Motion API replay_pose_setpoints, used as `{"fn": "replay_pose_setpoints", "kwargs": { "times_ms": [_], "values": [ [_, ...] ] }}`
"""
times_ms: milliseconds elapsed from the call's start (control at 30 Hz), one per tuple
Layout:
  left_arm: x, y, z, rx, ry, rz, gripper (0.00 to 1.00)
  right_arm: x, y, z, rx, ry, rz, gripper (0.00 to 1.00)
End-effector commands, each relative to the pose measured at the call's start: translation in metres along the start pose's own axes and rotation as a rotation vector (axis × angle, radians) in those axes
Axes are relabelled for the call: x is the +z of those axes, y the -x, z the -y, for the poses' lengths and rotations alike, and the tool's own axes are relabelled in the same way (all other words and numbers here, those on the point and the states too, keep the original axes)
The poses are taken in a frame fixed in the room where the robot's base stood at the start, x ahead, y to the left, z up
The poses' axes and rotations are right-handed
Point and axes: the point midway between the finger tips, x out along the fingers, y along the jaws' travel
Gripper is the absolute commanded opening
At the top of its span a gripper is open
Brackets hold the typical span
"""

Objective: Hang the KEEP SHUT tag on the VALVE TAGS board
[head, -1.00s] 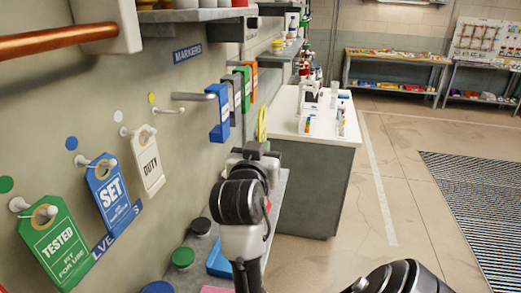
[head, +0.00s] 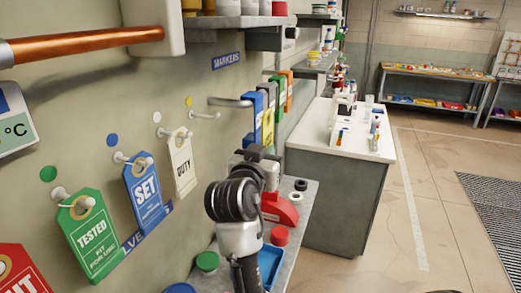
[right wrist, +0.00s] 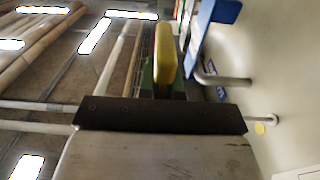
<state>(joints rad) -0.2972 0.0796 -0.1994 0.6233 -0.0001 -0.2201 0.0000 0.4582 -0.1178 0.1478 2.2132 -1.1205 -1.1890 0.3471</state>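My right gripper (head: 264,154) is in front of the wall, left of the white-topped bench. A yellow tag stands up from it, seen nearly edge-on; its lettering is not readable. In the right wrist view the yellow tag (right wrist: 165,52) rises from the middle of the dark gripper bar, apparently held. The partly hidden VALVE TAGS label (head: 148,228) is on the wall. Its pegs hold a red tag (head: 22,275), a green TESTED tag (head: 92,240), a blue SET tag (head: 146,200) and a cream DUTY tag (head: 182,167). The peg (head: 205,116) by the yellow dot is bare. My left gripper is out of view.
A grey rod (head: 229,102) and hanging blue, green and orange holders sit under the MARKERS sign (head: 227,61), close to the yellow tag. A shelf below holds a red dispenser (head: 282,209) and round lids. A copper pipe (head: 90,43) crosses the upper left.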

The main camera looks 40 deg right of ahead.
Motion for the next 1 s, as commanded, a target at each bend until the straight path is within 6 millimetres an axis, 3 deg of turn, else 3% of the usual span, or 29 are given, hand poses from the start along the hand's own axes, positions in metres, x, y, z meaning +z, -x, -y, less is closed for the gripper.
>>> {"fn": "replay_pose_setpoints", "kwargs": {
  "times_ms": [633, 1000],
  "values": [
    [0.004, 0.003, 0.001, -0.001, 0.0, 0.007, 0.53, 0.0, -0.002, 0.001, -0.021, 0.013, 0.004, 0.0],
    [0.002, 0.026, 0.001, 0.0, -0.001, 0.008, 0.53, 0.001, -0.011, 0.022, -0.343, 0.155, 0.005, 0.0]
  ]
}}
